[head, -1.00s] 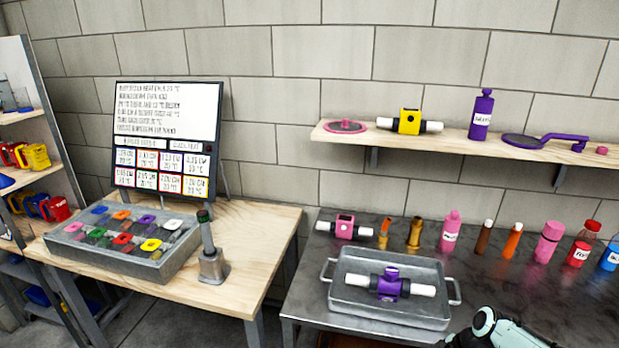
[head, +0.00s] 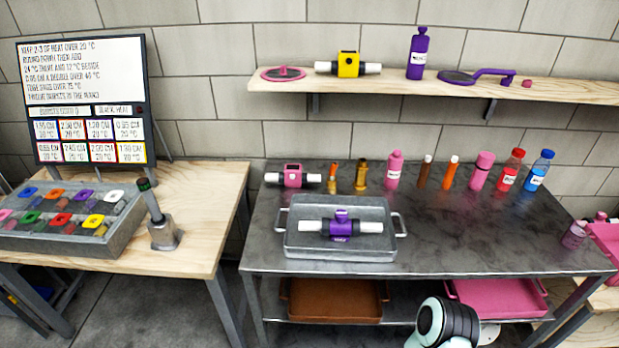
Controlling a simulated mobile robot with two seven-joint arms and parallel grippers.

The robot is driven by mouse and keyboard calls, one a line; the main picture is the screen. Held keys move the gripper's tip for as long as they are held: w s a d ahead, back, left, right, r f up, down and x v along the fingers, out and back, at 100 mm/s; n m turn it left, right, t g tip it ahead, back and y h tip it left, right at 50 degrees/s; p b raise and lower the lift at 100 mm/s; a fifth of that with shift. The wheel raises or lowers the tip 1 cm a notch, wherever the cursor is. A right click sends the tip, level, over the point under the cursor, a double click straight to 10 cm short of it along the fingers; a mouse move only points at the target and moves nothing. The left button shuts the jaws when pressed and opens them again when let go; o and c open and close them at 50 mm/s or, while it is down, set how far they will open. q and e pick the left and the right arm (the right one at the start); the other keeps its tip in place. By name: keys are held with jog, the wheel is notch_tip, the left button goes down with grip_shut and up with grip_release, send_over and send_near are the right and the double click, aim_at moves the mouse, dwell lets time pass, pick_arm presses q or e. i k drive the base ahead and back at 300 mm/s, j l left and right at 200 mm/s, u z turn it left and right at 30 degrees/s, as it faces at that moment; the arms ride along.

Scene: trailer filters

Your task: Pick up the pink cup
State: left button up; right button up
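Several pink things stand in the head view, and I cannot tell for sure which is the pink cup. A pink cylindrical container (head: 482,171) stands upright on the dark metal table (head: 450,235), left of a red bottle (head: 510,170). A pink labelled bottle (head: 394,170) stands further left. A small pinkish labelled container (head: 574,235) is at the table's right end. Neither gripper is in view. Only a rounded dark and mint part of my arm shows at the bottom, in front of the table.
A grey metal tray (head: 290,242) holds a purple fitting (head: 340,226) with white ends. A blue bottle (head: 539,170) is at the back right. A wooden shelf (head: 400,90) hangs above. The table's front right is clear. A pink tray (head: 495,300) is below.

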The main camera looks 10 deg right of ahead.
aim_at(578, 230)
jog(key=z, duration=2.2)
jog(key=i+l+u, duration=0.15)
jog(key=i+l, duration=0.15)
jog(key=i+l+u, duration=0.35)
jog(key=i+l, duration=0.25)
jog(key=i+l+u, duration=0.15)
jog(key=l, duration=0.35)
jog(key=i+l+u, duration=0.2)
jog(key=i+l, duration=0.15)
jog(key=l, duration=0.1)
